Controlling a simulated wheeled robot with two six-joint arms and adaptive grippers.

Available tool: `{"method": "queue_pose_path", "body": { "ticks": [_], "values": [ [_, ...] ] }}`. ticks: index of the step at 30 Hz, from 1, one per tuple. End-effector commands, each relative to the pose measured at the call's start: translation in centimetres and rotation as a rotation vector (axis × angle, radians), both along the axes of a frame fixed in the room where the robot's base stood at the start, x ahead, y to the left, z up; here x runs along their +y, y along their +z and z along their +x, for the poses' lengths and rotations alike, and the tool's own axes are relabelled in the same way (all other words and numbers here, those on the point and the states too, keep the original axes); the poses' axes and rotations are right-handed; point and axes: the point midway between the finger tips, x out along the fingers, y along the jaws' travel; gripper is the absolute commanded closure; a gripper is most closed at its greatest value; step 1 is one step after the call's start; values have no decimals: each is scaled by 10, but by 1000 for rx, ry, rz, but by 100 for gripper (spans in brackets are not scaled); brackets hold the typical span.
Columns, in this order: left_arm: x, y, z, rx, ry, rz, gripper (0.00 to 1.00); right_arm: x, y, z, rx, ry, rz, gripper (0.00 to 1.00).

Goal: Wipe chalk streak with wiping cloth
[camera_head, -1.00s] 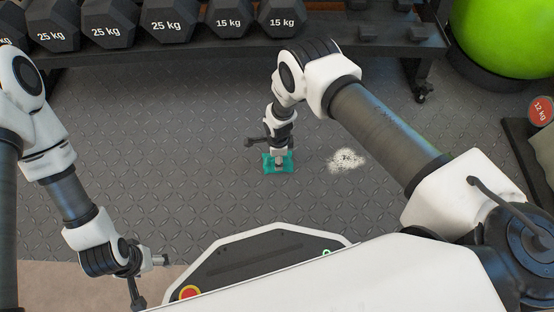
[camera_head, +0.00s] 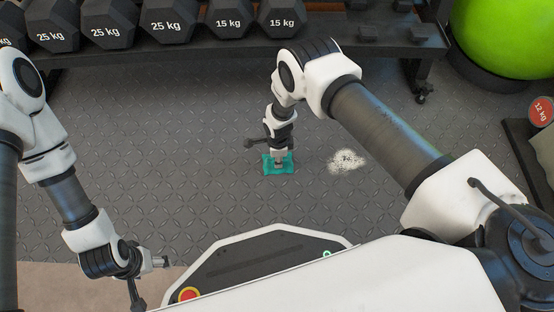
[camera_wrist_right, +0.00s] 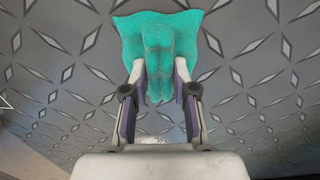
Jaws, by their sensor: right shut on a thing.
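The teal wiping cloth (camera_head: 270,169) is on or just above the grey tile floor in the head view; I cannot tell whether it touches. My right gripper (camera_head: 278,162) points down and is shut on the cloth. In the right wrist view the cloth (camera_wrist_right: 158,40) is bunched between the two fingers (camera_wrist_right: 160,88) and spreads out beyond them. The white chalk streak (camera_head: 346,161) is a speckled patch to the right of the cloth, apart from it. A pale bit of it shows at the bottom of the wrist view. My left gripper (camera_head: 158,262) is at the lower left, away from both; its jaws are unclear.
A rack of dark dumbbells (camera_head: 170,22) runs along the back. A green ball (camera_head: 508,38) stands at the back right, with a red-topped 12 kg weight (camera_head: 541,111) at the right edge. The patterned floor (camera_head: 200,130) around the cloth is clear.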

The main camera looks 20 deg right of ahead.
Motion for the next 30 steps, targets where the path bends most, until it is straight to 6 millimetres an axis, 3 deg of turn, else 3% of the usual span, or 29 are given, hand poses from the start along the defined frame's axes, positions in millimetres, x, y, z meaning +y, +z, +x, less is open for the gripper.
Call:
{"method": "queue_pose_path", "body": {
  "ticks": [21, 30],
  "values": [
    [0, 45, 0, 0, 0, 0, 27, 0, 68, 1, -1, 1, 0, 100],
    [0, 45, 0, 0, 0, 0, 27, 0, 69, 0, -1, 0, 0, 100]
  ]
}}
